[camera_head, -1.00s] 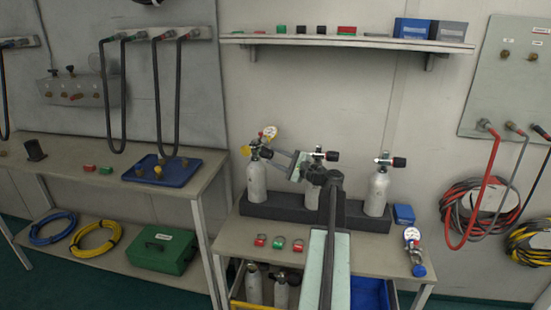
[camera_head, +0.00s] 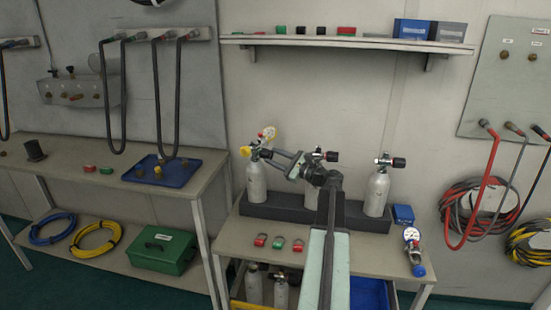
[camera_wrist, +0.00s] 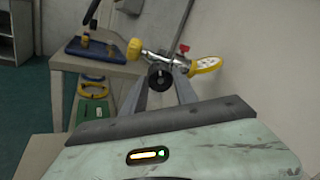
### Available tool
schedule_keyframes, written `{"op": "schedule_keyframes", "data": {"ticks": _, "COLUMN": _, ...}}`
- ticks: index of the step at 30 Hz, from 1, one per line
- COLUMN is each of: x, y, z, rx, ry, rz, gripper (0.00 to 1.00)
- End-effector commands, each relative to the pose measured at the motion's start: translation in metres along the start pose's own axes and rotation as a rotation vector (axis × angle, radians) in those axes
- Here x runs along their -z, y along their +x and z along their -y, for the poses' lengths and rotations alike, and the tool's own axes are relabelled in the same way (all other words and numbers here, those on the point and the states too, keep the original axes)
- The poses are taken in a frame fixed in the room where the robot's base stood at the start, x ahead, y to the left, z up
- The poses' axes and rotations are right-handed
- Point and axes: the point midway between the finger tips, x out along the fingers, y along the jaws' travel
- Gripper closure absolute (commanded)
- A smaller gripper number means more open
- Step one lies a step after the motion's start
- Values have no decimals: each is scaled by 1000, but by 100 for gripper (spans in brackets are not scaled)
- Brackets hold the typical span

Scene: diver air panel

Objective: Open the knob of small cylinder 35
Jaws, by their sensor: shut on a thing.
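Three small grey cylinders stand in a dark rack on the bench in the head view: a left one (camera_head: 256,182), a middle one (camera_head: 312,197) mostly behind my arm, and a right one (camera_head: 377,192). No number is readable on them. The left cylinder carries a yellow-rimmed gauge (camera_head: 269,133) and a yellow fitting. My gripper (camera_head: 270,154) reaches its valve from the right. In the wrist view the black round knob (camera_wrist: 160,77) sits between my fingers, which are shut on it; the gauge (camera_wrist: 207,65) is just beyond, to the right.
The dark rack (camera_head: 286,210) holds the cylinders. A wall shelf (camera_head: 345,41) hangs above. A side table (camera_head: 110,165) stands left.

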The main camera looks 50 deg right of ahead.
Motion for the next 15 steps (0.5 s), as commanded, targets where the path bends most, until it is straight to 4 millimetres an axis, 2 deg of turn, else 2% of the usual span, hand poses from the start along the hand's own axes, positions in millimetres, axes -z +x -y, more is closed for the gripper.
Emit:
{"op": "schedule_keyframes", "data": {"ticks": 8, "x": 1, "y": 1, "z": -2, "rx": -6, "ry": -3, "rz": -4, "gripper": 100}}
{"op": "schedule_keyframes", "data": {"ticks": 9, "x": 1, "y": 1, "z": -2, "rx": -6, "ry": -3, "rz": -4, "gripper": 57}}
{"op": "schedule_keyframes", "data": {"ticks": 10, "x": 1, "y": 1, "z": -2, "rx": -6, "ry": -3, "rz": -3, "gripper": 48}}
{"op": "schedule_keyframes", "data": {"ticks": 11, "x": 1, "y": 1, "z": -2, "rx": -5, "ry": -3, "rz": -3, "gripper": 43}}
{"op": "schedule_keyframes", "data": {"ticks": 15, "x": 1, "y": 1, "z": -1, "rx": -3, "ry": -2, "rz": -2, "gripper": 43}}
